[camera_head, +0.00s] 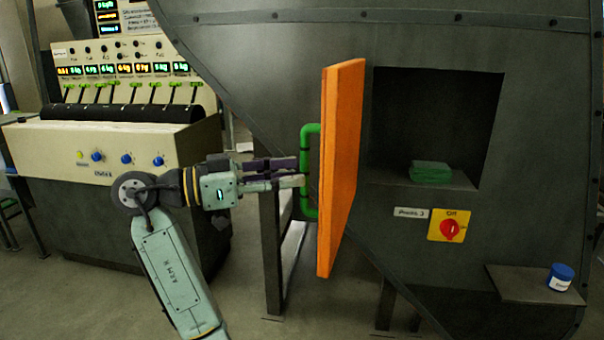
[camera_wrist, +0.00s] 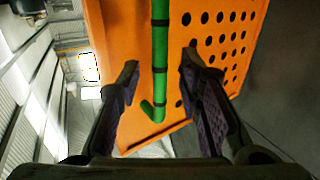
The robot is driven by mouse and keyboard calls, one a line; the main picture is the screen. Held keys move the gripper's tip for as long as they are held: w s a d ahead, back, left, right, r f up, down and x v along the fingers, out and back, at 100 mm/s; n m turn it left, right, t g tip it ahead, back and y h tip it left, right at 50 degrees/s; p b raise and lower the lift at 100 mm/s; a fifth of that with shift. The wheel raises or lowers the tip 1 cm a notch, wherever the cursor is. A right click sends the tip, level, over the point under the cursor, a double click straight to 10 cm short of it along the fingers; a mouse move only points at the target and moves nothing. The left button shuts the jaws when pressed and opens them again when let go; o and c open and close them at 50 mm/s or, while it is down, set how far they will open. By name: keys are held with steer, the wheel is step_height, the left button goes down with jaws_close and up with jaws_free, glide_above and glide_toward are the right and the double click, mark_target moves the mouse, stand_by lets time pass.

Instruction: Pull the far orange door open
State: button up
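The orange door (camera_head: 343,165) stands swung out from the dark machine, seen almost edge-on in the head view. Its green handle (camera_head: 305,136) is an upright bar on the left face. My gripper (camera_head: 304,172) reaches the handle from the left, at about its middle. In the wrist view, the green handle (camera_wrist: 159,60) runs between the two spread fingers of my gripper (camera_wrist: 160,68), with gaps on both sides. The orange door (camera_wrist: 120,50) fills the background there and shows rows of dark holes. I cannot tell whether a finger touches the handle.
The dark machine (camera_head: 270,60) has an open square recess with a green block (camera_head: 430,172) inside. A yellow plate with a red switch (camera_head: 449,225) is below it. A small shelf (camera_head: 515,285) holds a blue-lidded jar (camera_head: 561,277). A cream control console (camera_head: 120,140) stands left.

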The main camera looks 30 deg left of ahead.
steer(key=v, duration=0.8)
steer(key=shift+a, duration=0.15)
steer(key=shift+s, duration=0.15)
